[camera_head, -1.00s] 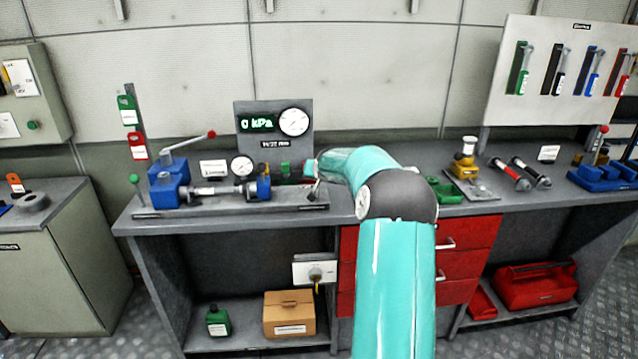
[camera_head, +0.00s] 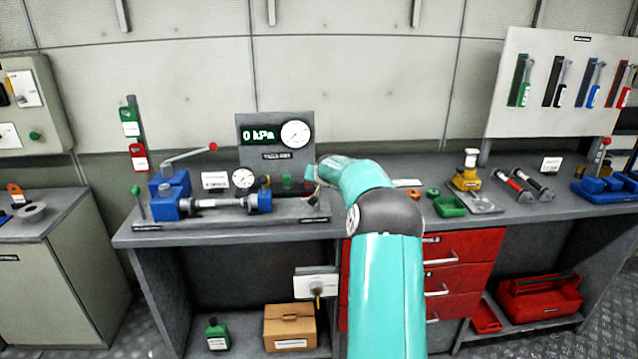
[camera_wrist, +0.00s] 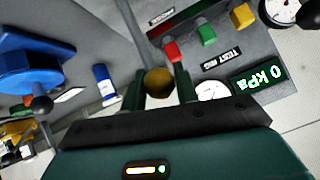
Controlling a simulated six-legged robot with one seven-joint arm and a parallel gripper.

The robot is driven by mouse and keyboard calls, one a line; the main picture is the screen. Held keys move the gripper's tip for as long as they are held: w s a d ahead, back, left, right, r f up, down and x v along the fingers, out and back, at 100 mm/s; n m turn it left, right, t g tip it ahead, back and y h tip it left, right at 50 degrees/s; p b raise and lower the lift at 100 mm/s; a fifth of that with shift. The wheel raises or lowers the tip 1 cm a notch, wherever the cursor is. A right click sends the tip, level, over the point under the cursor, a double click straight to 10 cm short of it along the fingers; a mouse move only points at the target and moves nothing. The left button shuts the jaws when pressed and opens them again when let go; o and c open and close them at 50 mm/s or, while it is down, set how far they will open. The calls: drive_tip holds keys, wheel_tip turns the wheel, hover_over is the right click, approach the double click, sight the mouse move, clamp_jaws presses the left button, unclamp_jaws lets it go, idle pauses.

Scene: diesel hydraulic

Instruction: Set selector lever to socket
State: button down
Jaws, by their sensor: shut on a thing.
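A brass-coloured ball knob (camera_wrist: 158,82) sits between the two dark green fingers of my gripper (camera_wrist: 160,88) in the wrist view. The fingers are shut on it. A grey rod (camera_wrist: 130,35) runs up from beside the knob and looks like the selector lever's stem. In the head view my gripper (camera_head: 313,184) is at the right end of the test bench, mostly hidden by my teal arm. The knob cannot be made out there. I cannot tell which lever position is the socket.
The gauge panel (camera_head: 252,155) behind reads 0 kPa. A blue clamp with a red-tipped lever (camera_head: 190,153) and a silver cylinder (camera_head: 218,202) stand left. Red (camera_wrist: 172,50), green (camera_wrist: 206,34) and yellow blocks (camera_wrist: 242,15) are near my fingers.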

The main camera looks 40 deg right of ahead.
drive_tip(key=c, duration=1.1)
unclamp_jaws()
drive_tip(key=v, duration=1.3)
drive_tip(key=shift+s+a+r, duration=0.15)
drive_tip(key=shift+s+a, duration=0.1)
drive_tip(key=shift+s, duration=0.05)
